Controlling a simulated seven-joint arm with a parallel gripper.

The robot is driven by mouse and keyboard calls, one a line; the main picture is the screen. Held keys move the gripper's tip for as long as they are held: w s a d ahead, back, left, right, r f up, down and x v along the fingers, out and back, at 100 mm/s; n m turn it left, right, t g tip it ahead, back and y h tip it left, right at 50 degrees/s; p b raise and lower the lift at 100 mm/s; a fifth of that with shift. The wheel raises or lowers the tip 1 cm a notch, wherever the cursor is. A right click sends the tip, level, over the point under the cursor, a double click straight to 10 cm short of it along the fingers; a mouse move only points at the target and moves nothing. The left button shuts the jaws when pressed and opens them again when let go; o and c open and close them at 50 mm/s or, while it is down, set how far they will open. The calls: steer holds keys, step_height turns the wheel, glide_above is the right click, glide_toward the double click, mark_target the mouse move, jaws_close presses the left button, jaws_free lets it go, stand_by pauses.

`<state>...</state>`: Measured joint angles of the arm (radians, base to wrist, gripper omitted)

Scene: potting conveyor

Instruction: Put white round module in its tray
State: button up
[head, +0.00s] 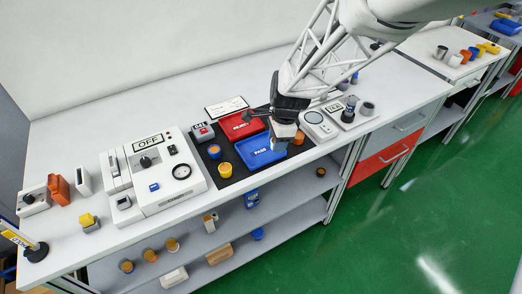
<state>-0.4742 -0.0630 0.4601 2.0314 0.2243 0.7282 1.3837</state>
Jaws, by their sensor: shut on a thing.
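My gripper (284,123) hangs over the right side of the black mat, at the right edge of the blue tray. It is shut on a pale grey-white piece (285,131), which seems to be the white round module; the fingers hide much of its shape. The blue tray (263,161), marked PASS, lies flat on the mat. A red tray (240,121) lies behind it, with its label partly hard to read. I cannot tell whether the held piece touches anything.
A white tester reading OFF (147,142) is at left. A scale (319,125) and a dark-topped device (348,112) stand at right. The bench's front edge is close.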

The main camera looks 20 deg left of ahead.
steer(key=s+n, duration=0.3)
steer(key=s, duration=1)
steer(key=shift+s+d, duration=0.15)
steer(key=shift+d, duration=0.3)
glide_above(249, 154)
steer(key=shift+d+f, duration=0.25)
steer(key=shift+f, duration=0.5)
steer(key=shift+f, duration=1.8)
steer(key=shift+f, duration=0.15)
steer(key=o, duration=0.9)
